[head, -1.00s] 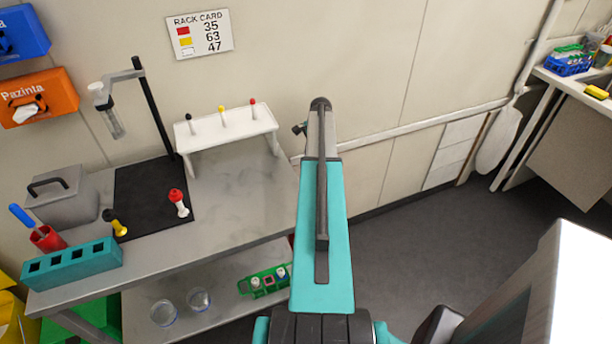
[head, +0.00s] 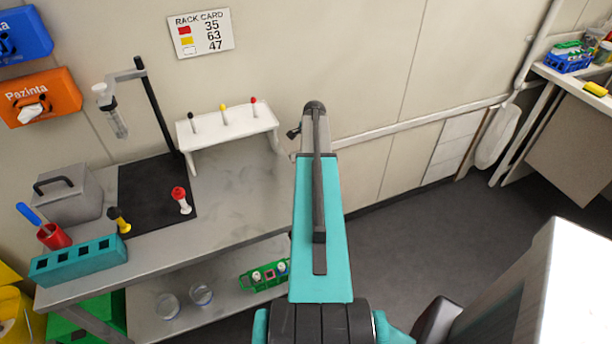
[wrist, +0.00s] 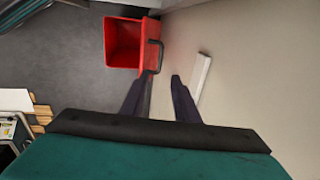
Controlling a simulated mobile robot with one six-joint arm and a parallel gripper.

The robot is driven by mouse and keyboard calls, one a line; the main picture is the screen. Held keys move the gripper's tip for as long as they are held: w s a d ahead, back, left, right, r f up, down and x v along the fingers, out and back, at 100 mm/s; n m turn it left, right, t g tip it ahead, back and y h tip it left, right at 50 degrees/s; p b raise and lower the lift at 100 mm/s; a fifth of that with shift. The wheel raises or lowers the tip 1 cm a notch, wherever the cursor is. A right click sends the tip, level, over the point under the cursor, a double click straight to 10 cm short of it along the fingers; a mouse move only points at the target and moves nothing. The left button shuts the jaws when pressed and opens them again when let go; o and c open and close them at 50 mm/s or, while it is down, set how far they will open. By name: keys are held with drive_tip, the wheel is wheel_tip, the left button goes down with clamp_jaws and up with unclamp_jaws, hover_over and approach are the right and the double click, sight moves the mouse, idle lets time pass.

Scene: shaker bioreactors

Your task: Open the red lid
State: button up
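A red square, box-like thing (wrist: 123,44) shows at the top of the wrist view, with a dark bar handle (wrist: 158,57) on its right side. I cannot tell whether the red part is a lid or an open box. My gripper (wrist: 162,76) is open, its two dark fingers apart with nothing between them. The left fingertip appears close to the lower end of the handle; I cannot tell whether they touch. In the head view my arm hides the red thing and the fingers.
A grey bench (head: 245,195) at left carries a teal rack (head: 80,262), a grey lidded box (head: 75,195), a red cup (head: 53,236) and a red-topped piece (head: 180,199). A white rack (head: 228,128) stands at its back.

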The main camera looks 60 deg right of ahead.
wheel_tip(320, 180, down, 13)
drive_tip(key=w+d+p, duration=0.1)
drive_tip(key=w+p, duration=0.1)
drive_tip(key=p, duration=0.2)
drive_tip(key=shift+d, duration=0.15)
idle(0.4)
drive_tip(key=shift+r, duration=0.1)
clamp_jaws()
idle(1.3)
